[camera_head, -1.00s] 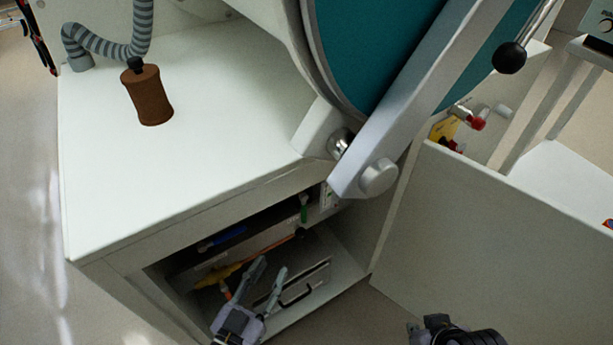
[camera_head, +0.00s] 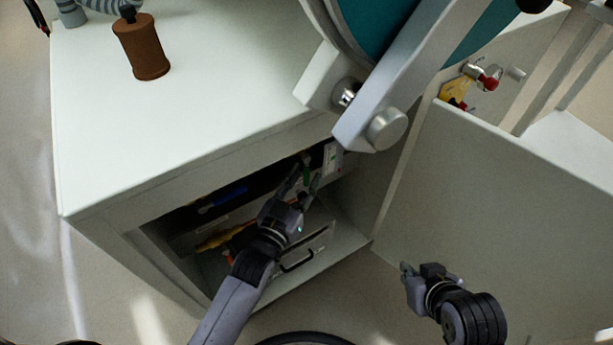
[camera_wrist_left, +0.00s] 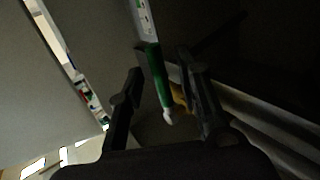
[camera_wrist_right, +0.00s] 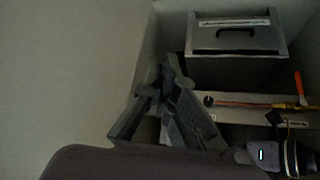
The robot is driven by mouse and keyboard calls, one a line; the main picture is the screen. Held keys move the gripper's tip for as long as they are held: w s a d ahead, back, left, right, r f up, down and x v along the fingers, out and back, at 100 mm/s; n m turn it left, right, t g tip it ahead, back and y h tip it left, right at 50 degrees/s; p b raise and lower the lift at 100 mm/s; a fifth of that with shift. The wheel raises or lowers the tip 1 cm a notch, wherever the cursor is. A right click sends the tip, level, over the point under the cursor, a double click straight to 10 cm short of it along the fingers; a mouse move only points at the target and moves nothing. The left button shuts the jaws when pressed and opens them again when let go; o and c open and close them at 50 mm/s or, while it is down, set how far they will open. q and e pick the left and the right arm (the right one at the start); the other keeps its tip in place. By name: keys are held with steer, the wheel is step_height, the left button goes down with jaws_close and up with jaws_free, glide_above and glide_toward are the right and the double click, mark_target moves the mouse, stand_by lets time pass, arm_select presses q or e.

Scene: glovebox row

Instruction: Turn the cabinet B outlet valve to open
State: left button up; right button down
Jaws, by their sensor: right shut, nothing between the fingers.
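In the head view a green handle (camera_head: 307,168) stands inside the open cabinet, near a white labelled plate (camera_head: 332,158). No readable marking shows which valve it belongs to. My left gripper (camera_head: 303,184) reaches into the cabinet and is open just by the green handle. In the left wrist view the green handle (camera_wrist_left: 157,76), with a white tip, shows between the spread fingers (camera_wrist_left: 160,88); I cannot tell whether they touch it. My right gripper (camera_head: 405,276) is shut and empty, outside the cabinet in front of the open door. Its closed fingers show in the right wrist view (camera_wrist_right: 166,78).
A blue handle (camera_head: 222,198) and a yellow handle (camera_head: 218,239) are also inside the dark cabinet. A box with a black handle (camera_head: 298,262) sits low inside. The open door (camera_head: 490,220) stands to the right. The brown cylinder (camera_head: 143,48) stands on the worktop.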

arm_select(q)
steer(key=shift+x, duration=0.85)
jaws_close()
stand_by(0.3)
